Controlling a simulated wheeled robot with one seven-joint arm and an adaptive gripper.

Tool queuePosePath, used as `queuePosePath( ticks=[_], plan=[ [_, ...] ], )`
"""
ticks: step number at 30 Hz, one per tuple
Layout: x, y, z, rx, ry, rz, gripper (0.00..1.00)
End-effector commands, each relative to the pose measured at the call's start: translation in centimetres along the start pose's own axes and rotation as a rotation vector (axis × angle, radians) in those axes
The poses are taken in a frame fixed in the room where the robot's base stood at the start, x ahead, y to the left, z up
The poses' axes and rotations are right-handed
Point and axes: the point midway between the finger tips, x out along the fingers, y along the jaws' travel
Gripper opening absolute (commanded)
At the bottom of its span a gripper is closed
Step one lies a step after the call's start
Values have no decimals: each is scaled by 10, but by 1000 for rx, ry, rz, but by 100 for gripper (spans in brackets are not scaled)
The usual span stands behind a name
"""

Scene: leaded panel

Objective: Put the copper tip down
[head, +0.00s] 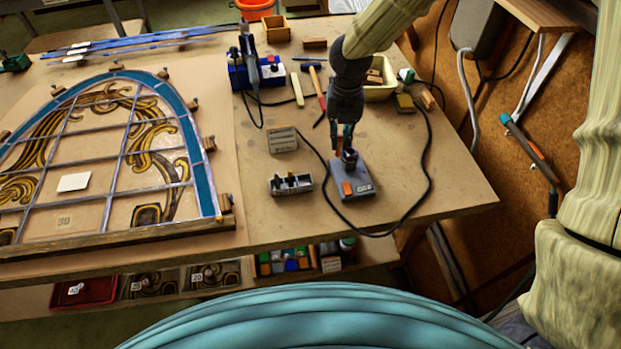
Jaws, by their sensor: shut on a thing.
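My gripper (345,136) points down over the right part of the workbench (440,180). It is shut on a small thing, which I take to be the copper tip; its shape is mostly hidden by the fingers. Just below the fingers is a dark round part on a grey device (353,190) with an orange patch. I cannot tell whether the held thing touches that part. A small grey holder (291,185) with stubby pieces in it stands left of the device.
A black cable loops around the grey device. A wooden block (283,139), a hammer (317,88) and a blue station (258,72) stand behind. The arched leaded panel (110,150) fills the left. Bare bench lies right of the device.

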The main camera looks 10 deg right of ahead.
Motion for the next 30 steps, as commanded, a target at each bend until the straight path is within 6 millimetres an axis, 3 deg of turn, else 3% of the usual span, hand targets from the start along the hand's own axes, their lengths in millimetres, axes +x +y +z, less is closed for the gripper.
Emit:
queuePosePath(
  ticks=[6,15,30],
  plan=[
    [9,30,-37,247,4,10,0],
    [22,60,-88,607,9,10,0],
    [52,78,-166,1193,-7,-14,0]
  ],
)
